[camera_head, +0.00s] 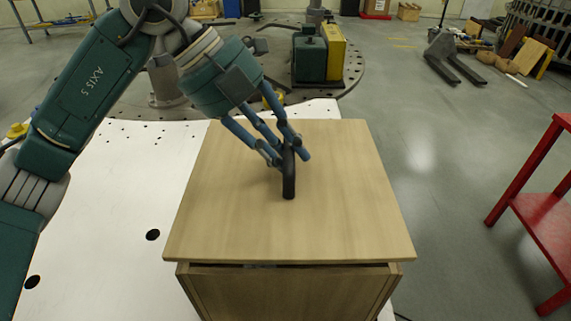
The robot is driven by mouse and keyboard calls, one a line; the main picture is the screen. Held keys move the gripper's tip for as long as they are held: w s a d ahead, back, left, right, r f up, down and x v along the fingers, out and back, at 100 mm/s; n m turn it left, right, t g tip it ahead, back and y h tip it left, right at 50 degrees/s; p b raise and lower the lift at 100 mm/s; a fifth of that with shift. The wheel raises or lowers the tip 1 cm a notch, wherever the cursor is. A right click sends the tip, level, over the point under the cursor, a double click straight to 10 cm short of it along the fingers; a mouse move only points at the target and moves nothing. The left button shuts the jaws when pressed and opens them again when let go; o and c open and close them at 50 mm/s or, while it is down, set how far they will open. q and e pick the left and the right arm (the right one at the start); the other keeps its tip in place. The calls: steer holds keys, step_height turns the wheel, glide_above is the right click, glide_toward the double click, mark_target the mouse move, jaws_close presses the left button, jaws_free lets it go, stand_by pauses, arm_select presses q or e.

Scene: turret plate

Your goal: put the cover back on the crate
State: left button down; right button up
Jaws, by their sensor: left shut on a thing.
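The cover (338,215) is a flat pale wooden board with an upright black handle (289,185) near its middle. My left gripper (288,157) comes in from the upper left and is shut on the handle. The cover lies over the top of the wooden crate (285,293). A narrow dark gap shows between the cover's front edge and the crate's front wall. Whether the cover touches the crate at the back is hidden. The crate's inside is hidden by the cover. My right gripper is not in view.
A white table top (120,205) with dark holes lies left of and behind the crate. A red stand (545,210) is at the right edge. A green and yellow machine (320,55) and a pallet jack (448,55) stand farther back.

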arm_select(q)
step_height(320, 180, down, 3)
steer(key=shift+d+f+p, duration=0.1)
steer(key=shift+f+p, duration=0.1)
steer(key=shift+p, duration=0.3)
steer(key=shift+f, duration=0.1)
steer(key=shift+f, duration=0.2)
steer(key=c, duration=1.5)
jaws_free()
steer(key=shift+s, duration=0.1)
steer(key=shift+c, duration=0.2)
